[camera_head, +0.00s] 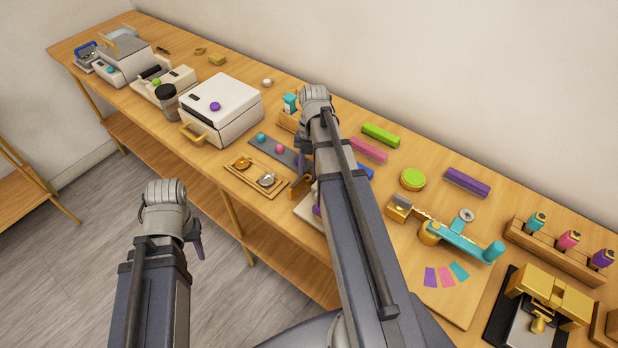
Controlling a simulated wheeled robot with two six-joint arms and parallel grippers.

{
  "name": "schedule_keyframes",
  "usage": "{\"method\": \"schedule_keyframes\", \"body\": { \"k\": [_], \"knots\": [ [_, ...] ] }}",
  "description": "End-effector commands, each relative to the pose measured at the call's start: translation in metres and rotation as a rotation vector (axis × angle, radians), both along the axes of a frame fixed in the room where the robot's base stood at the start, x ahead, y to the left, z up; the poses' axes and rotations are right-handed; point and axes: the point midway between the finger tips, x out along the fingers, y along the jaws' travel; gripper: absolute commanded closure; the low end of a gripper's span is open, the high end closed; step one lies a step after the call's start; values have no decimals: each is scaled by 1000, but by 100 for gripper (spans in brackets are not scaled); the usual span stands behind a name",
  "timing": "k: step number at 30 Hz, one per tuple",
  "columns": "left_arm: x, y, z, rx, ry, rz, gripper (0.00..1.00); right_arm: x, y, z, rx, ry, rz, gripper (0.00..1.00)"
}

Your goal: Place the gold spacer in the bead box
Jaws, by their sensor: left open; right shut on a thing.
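My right gripper (303,169) points down over the table, mostly hidden by my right forearm. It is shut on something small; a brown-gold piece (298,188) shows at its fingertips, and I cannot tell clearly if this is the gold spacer. A shallow wooden tray (240,178) just left of it holds a gold round piece (243,163) and a silver one (267,180). No thing is clearly recognisable as the bead box; a pale container (306,209) with something purple is partly hidden behind my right arm. My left gripper (197,243) is open and empty over the floor, off the table's front edge.
A dark mat (286,156) with a teal and a pink bead lies behind the tray. Colored bars (380,135), a green round tin (412,180) and a teal tool (466,242) lie to the right of my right arm.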

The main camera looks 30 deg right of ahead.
Motion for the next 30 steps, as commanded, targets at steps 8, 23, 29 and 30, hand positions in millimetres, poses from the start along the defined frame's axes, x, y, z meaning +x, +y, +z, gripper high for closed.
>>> {"method": "schedule_keyframes", "body": {
  "k": [8, 23, 29, 30],
  "knots": [
    [0, 0, 1, 0, 0, 0, 57, 0, 0, 1, -4, 2, 0, 100],
    [0, 0, 55, 0, 0, 0, 57, -1, 2, 55, 0, 3, 2, 100],
    [0, -1, 86, 0, 0, 0, 57, -1, 2, 86, 0, 4, 2, 100],
    [0, -1, 90, 0, 0, 0, 57, -1, 2, 90, 0, 4, 2, 100]
  ]
}}
